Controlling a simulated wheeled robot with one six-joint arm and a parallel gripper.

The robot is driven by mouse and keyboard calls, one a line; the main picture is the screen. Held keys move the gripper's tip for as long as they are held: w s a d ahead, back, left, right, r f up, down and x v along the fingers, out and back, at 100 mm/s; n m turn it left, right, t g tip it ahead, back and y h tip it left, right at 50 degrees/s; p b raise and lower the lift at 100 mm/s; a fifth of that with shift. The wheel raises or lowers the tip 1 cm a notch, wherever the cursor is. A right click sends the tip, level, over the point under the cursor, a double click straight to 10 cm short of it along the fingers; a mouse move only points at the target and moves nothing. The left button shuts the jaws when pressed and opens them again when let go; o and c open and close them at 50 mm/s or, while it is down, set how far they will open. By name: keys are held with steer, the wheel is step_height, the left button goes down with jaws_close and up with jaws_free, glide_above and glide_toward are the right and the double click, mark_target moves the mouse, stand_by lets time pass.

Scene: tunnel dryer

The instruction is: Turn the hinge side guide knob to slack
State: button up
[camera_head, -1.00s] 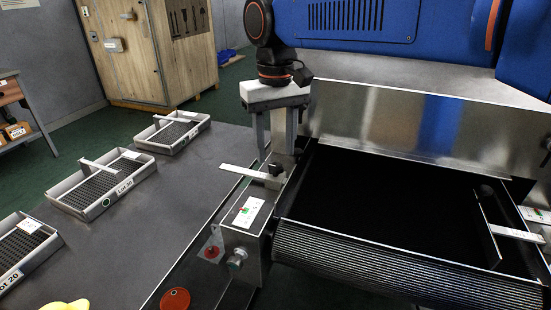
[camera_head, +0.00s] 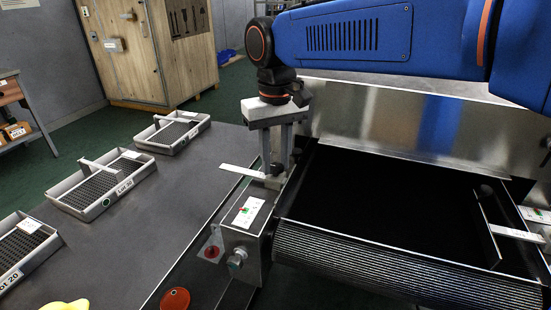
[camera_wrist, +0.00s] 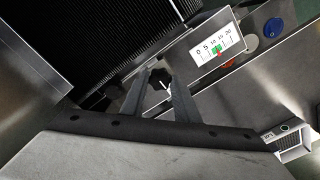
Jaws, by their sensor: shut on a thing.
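My gripper (camera_head: 273,168) points down at the left edge of the black belt, its two grey fingers on the small dark knob beside a white strip. In the wrist view the black lobed knob (camera_wrist: 160,77) sits between the fingertips, and the gripper (camera_wrist: 158,88) is shut on it. The head view hides most of the knob behind the fingers. No mark on the knob can be read, so I cannot tell its turn. No label here names the hinge side.
A white scale card (camera_wrist: 213,44) reads 0 to 20 with a red and green pointer. The black belt (camera_head: 390,205) lies to the right, with a side guide (camera_head: 487,230) at its right. Several lot trays (camera_head: 103,183) stand on the grey table. A steel knob (camera_head: 237,259) sits nearer.

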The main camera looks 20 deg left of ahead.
mark_target(275, 166)
steer(key=shift+n, duration=0.3)
steer(key=n, duration=0.3)
steer(key=shift+n, duration=0.4)
steer(key=n, duration=0.4)
steer(key=shift+n, duration=0.3)
steer(key=n, duration=0.4)
steer(key=shift+n, duration=2.4)
steer(key=o, duration=1.1)
steer(key=shift+c, duration=0.2)
step_height(275, 166, up, 18)
steer(key=shift+f, duration=0.25)
